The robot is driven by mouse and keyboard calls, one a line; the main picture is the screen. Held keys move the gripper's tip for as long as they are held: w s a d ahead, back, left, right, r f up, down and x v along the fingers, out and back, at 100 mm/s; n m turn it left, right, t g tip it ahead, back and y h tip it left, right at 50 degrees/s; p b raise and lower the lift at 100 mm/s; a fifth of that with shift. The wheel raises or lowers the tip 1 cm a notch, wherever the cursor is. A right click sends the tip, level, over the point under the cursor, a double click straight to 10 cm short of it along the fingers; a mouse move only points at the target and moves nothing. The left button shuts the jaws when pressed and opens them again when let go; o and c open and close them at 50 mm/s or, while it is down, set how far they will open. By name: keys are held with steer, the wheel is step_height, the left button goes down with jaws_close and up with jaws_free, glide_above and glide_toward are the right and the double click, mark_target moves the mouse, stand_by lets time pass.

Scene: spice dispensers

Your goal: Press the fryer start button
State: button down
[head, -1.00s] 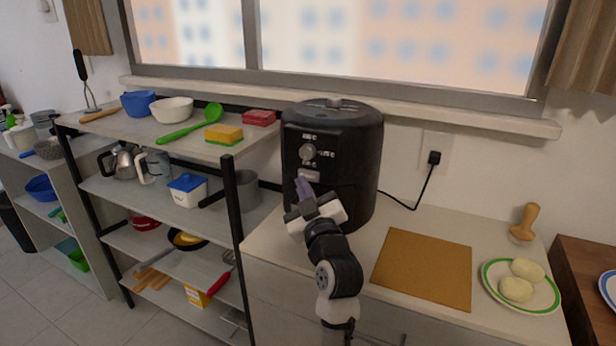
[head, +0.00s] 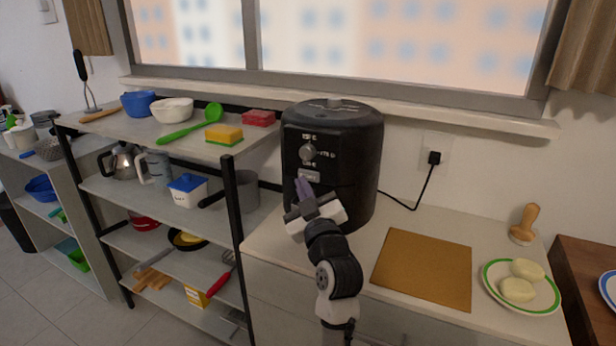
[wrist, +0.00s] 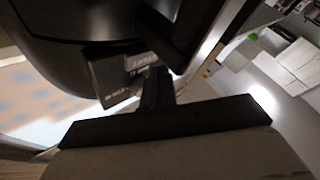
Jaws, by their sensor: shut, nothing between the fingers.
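The fryer (head: 345,160) is a black rounded appliance on the counter, with a round grey dial (head: 308,152) on its front. Below the dial is a small light label or button panel (head: 308,175), partly behind my fingertips. My gripper (head: 303,188) is shut and empty, its purplish fingers pointing up at the fryer front just under that panel. In the wrist view the shut fingers (wrist: 157,88) reach toward the dark fryer body (wrist: 75,45) beside a dark grey panel with small lettering (wrist: 125,72). I cannot tell whether the fingertips touch the panel.
A brown cutting board (head: 424,268) and a green-rimmed plate (head: 496,300) with pale round food lie on the counter to the right. A black cord runs to a wall plug (head: 434,158). A shelf rack (head: 232,205) with kitchenware stands left.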

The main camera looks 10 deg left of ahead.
stand_by(0.6)
steer(key=shift+w+b, duration=0.3)
steer(key=shift+w, duration=0.1)
steer(key=shift+w+d, duration=0.15)
steer(key=shift+w, duration=0.2)
stand_by(0.5)
stand_by(0.3)
steer(key=shift+s, duration=0.75)
steer(key=shift+s+a, duration=0.1)
steer(key=shift+a, duration=0.1)
steer(key=shift+s+a, duration=0.25)
steer(key=shift+s, duration=0.95)
steer(key=shift+s+a, duration=0.2)
steer(key=shift+s, duration=1)
